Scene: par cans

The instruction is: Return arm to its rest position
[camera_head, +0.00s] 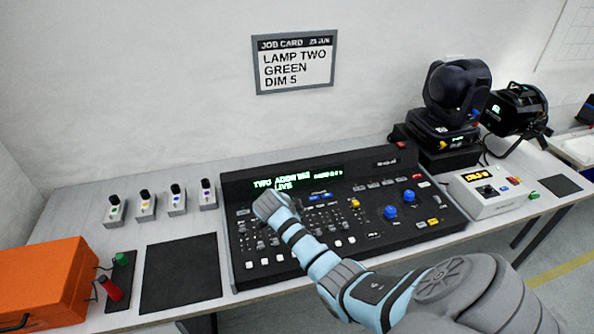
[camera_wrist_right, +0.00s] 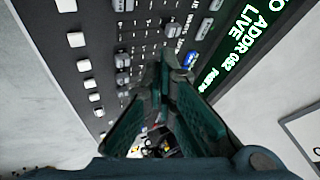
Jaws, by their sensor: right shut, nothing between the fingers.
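My right arm (camera_head: 375,290) reaches in from the lower right over the black lighting console (camera_head: 440,207). Its wrist end is above the left half of the console, below the display (camera_head: 297,180). In the head view the wrist hides the fingers. In the right wrist view my right gripper (camera_wrist_right: 168,62) is shut and empty, its fingertips over the console's rows of keys and faders. I cannot tell if the tips touch the panel. The display shows green text including "TWO", "ADDR" and "LIVE". My left gripper is in neither view.
A job card (camera_head: 295,62) on the wall reads "LAMP TWO GREEN DIM 5". A moving-head lamp (camera_head: 455,95), a par can (camera_head: 515,110) and a white control box (camera_head: 487,190) stand right. Several small switch units (camera_head: 146,205), a dark mat (camera_head: 180,272) and an orange case (camera_head: 45,283) are left.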

